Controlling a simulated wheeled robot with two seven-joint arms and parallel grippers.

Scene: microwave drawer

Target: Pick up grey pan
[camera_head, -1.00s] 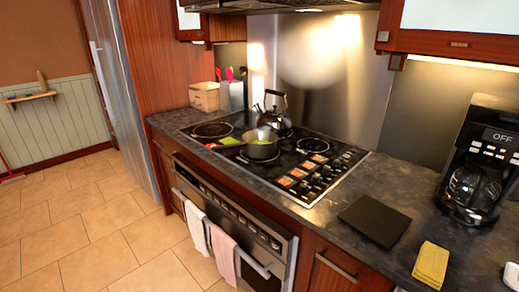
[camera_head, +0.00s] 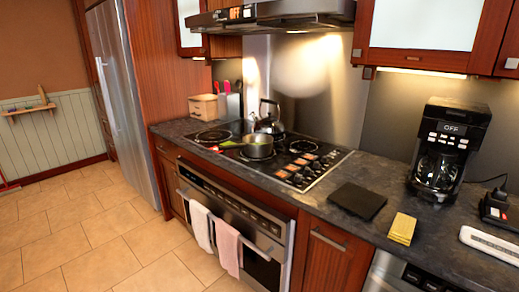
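The grey pan (camera_head: 258,147) is a small, deep pan on the black stovetop (camera_head: 302,168), in the middle of the head view. A green handle or object (camera_head: 231,144) with a red tip sticks out to its left, toward the counter's front edge. Something yellow-green shows inside the pan. A dark kettle (camera_head: 269,121) stands just behind it. Neither of my grippers is in the picture.
A black square board (camera_head: 357,201), a yellow sponge or cloth (camera_head: 402,229) and a coffee maker (camera_head: 447,150) are on the counter to the right. Two towels (camera_head: 227,248) hang on the oven handle. The tiled floor (camera_head: 108,237) at left is clear.

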